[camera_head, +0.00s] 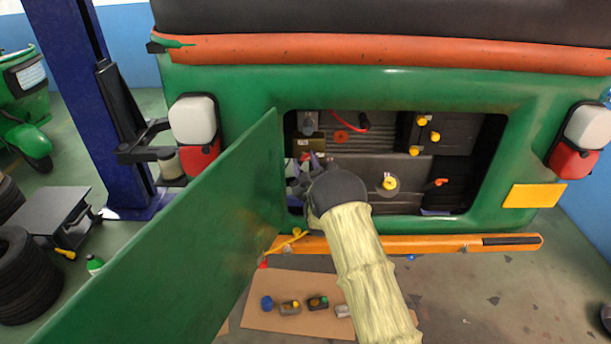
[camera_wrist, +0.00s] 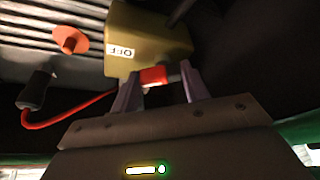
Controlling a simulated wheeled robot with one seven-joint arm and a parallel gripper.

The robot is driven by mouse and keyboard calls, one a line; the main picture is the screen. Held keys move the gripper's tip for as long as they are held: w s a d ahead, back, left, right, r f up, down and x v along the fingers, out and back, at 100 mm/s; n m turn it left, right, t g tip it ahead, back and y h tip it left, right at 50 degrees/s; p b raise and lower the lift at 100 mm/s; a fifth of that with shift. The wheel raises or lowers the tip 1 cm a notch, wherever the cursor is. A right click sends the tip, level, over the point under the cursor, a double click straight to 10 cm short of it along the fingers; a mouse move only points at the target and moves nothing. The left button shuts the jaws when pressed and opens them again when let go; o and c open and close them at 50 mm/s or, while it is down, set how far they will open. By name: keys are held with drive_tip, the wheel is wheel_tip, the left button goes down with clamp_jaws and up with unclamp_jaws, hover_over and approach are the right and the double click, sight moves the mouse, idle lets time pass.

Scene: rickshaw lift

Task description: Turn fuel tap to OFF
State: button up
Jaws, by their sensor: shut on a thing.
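The fuel tap is an olive-brown box (camera_wrist: 150,40) with a white OFF label (camera_wrist: 121,52), which reads upside down in the wrist view. Its red lever (camera_wrist: 153,76) sticks out below the box, between the fingertips of my gripper (camera_wrist: 160,84). My gripper is shut on this red lever. In the head view the tap box (camera_head: 311,142) shows small at the left inside the open rear bay. My gripper (camera_head: 311,164) reaches in just below it, and the wrist and fingers hide the lever there.
The green hatch door (camera_head: 200,240) stands open to the left of my arm. The bay also holds an orange-red knob (camera_wrist: 68,40), a red cable (camera_wrist: 80,108) and a yellow cap (camera_head: 390,182). An orange bumper bar (camera_head: 430,243) runs below, above cardboard (camera_head: 262,320) with small parts.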

drive_tip(key=shift+f+m+t+h+b, duration=0.2)
drive_tip(key=shift+m+h+b, duration=0.2)
drive_tip(key=shift+m+b, duration=0.35)
drive_tip(key=shift+f+m+t+h+b, duration=0.15)
drive_tip(key=shift+m+h+b, duration=0.25)
drive_tip(key=shift+m+b, duration=0.35)
drive_tip(key=o, duration=1)
drive_tip(key=shift+r, duration=0.15)
drive_tip(key=s+b, duration=0.1)
drive_tip(key=s, duration=0.4)
drive_tip(key=s+d+b, duration=0.1)
drive_tip(key=s+b, duration=0.1)
drive_tip(key=s, duration=0.2)
drive_tip(key=s+d+f+b, duration=0.1)
drive_tip(key=s, duration=0.4)
drive_tip(key=shift+s+d+b, duration=0.15)
drive_tip(key=shift+s+b, duration=0.15)
drive_tip(key=shift+s, duration=0.05)
